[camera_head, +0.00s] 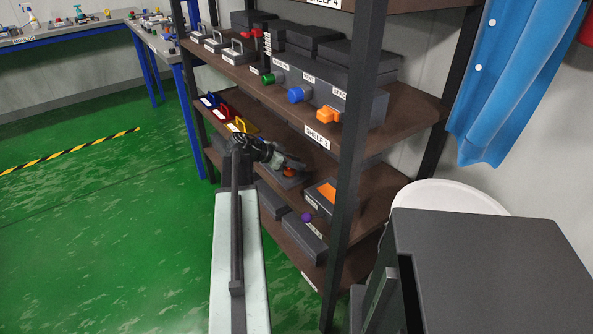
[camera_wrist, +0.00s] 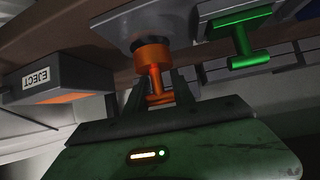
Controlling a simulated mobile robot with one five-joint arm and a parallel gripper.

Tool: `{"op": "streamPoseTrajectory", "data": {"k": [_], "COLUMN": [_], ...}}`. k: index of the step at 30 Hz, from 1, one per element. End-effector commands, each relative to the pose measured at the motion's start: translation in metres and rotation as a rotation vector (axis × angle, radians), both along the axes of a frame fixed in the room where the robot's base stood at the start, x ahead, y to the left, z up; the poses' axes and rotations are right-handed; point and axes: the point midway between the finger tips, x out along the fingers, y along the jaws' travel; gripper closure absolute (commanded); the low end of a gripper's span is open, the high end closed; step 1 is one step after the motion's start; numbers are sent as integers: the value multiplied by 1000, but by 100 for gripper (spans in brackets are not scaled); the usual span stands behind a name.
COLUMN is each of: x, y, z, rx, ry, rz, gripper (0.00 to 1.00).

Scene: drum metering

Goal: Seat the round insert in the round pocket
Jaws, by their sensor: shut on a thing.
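In the wrist view, an orange round insert (camera_wrist: 153,54) with a narrow stem and crossbar stands between the two dark fingers of my gripper (camera_wrist: 156,86). The fingers are shut on its handle part.
A grey box labelled EJECT with an orange face (camera_wrist: 62,80) stands close on the left in the wrist view. A green T-handle (camera_wrist: 243,42) is close on the right. In the head view, a black shelf post (camera_head: 350,130) stands right of my arm, and shelf boards lie above and below.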

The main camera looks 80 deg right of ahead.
Motion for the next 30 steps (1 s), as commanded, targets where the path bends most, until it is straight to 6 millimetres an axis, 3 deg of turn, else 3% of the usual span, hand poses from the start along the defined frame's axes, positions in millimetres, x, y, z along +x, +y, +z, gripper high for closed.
{"op": "streamPoseTrajectory", "data": {"k": [1,2,13,14,16,25,30], "x": [0,0,-1,-1,-1,-1,9], "y": [0,0,0,0,0,0,8], "z": [-18,-21,-22,-21,-20,-19,-3], "rx": [0,0,0,0,0,0,-1], "ry": [0,0,0,0,0,0,0], "rz": [0,0,-1,-1,-1,-2,-1], "gripper": [100,100,100,68,49,49,49]}}
